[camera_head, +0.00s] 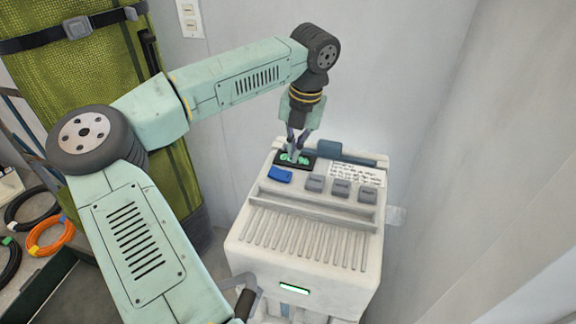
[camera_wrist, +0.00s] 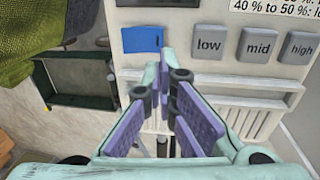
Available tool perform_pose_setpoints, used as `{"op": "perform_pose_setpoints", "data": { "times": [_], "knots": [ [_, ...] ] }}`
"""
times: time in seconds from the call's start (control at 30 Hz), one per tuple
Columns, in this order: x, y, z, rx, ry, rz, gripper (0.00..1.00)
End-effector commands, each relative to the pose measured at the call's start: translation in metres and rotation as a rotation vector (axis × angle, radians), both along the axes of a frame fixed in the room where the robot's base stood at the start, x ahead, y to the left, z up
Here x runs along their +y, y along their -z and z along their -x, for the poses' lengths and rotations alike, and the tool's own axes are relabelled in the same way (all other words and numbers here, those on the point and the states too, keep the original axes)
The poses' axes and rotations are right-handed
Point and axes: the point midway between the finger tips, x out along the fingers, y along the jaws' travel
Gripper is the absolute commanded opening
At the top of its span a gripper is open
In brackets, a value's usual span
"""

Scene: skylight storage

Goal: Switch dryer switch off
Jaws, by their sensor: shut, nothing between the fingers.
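The dryer is a white box (camera_head: 305,240) with a sloped control top. A blue switch (camera_head: 280,175) sits at the left of its button row. In the wrist view the blue switch (camera_wrist: 142,39) is left of three grey buttons marked low, mid and high (camera_wrist: 253,43). My gripper (camera_head: 294,154) points down above the top, its fingertips in front of a dark display with green digits (camera_head: 305,160). In the wrist view my gripper (camera_wrist: 168,65) is shut and empty, its tips near the switch's lower right. I cannot tell whether they touch the dryer.
A green light (camera_head: 294,288) glows on the dryer's front. A paper label (camera_head: 357,173) lies right of the display. A green padded pack (camera_head: 80,80) stands to the left, with coiled cables (camera_head: 50,236) on a shelf. A grey wall (camera_head: 440,150) is close on the right.

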Motion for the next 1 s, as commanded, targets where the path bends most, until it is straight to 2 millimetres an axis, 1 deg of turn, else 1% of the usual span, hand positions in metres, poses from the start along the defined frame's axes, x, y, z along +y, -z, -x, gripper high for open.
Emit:
{"op": "perform_pose_setpoints", "data": {
  "times": [0.1,0.2,0.3,0.4,0.53,1.0],
  "knots": [
    [-0.007,-0.022,0.001,-0.004,-0.002,-0.003,0.0],
    [-0.012,-0.039,0.004,-0.004,-0.002,-0.002,0.0],
    [-0.016,-0.05,0.005,-0.002,-0.001,-0.003,0.0],
    [-0.017,-0.056,0.006,-0.001,-0.001,-0.002,0.0],
    [-0.018,-0.059,0.006,0.0,-0.001,-0.001,0.0],
    [-0.018,-0.059,0.006,-0.001,-0.002,-0.002,0.0]
  ]
}}
